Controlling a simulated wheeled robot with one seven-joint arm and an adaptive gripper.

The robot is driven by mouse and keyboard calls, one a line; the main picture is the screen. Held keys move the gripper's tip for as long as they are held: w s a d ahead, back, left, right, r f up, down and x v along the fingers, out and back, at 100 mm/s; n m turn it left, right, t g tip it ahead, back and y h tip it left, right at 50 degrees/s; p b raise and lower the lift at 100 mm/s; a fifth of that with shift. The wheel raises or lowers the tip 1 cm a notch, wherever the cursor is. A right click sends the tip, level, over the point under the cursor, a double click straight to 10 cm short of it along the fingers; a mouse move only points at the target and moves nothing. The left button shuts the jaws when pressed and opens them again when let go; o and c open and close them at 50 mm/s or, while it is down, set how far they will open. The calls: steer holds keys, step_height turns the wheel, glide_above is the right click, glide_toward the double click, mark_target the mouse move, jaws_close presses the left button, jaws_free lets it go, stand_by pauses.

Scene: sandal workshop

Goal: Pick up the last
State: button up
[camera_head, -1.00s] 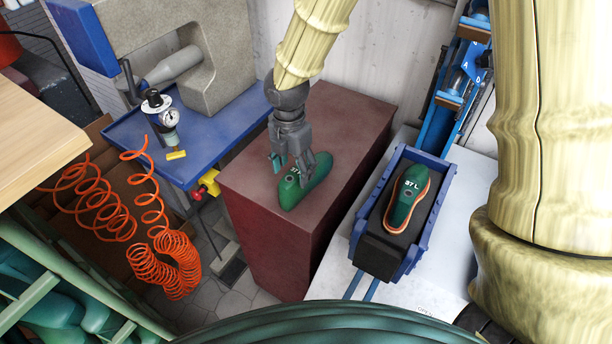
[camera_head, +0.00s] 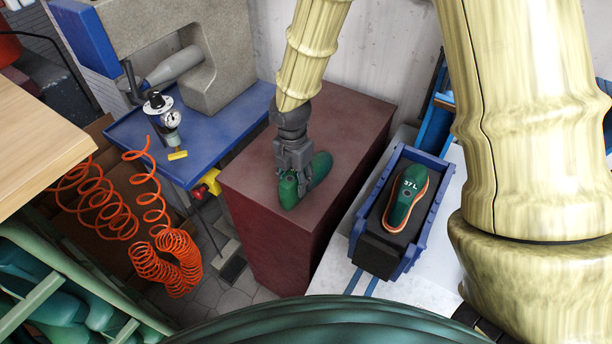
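The green last (camera_head: 319,168) lies on top of the dark red block (camera_head: 345,120), its length running from lower left to upper right. My gripper (camera_head: 293,182) is down at the last, with its grey fingers over and beside the lower-left half. The fingers hide part of the last and its label. I cannot tell whether they press on both sides. The last appears to rest on the block. A second green last (camera_head: 405,196), marked "37 L" and with an orange-edged sole under it, sits on a dark pad in a blue-walled holder (camera_head: 358,212) to the right.
A wooden top (camera_head: 40,125) is at the far left. A pale wall stands behind the block. The block's top is otherwise clear.

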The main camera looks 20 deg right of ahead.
steer(key=c, duration=0.4)
steer(key=shift+o, duration=0.2)
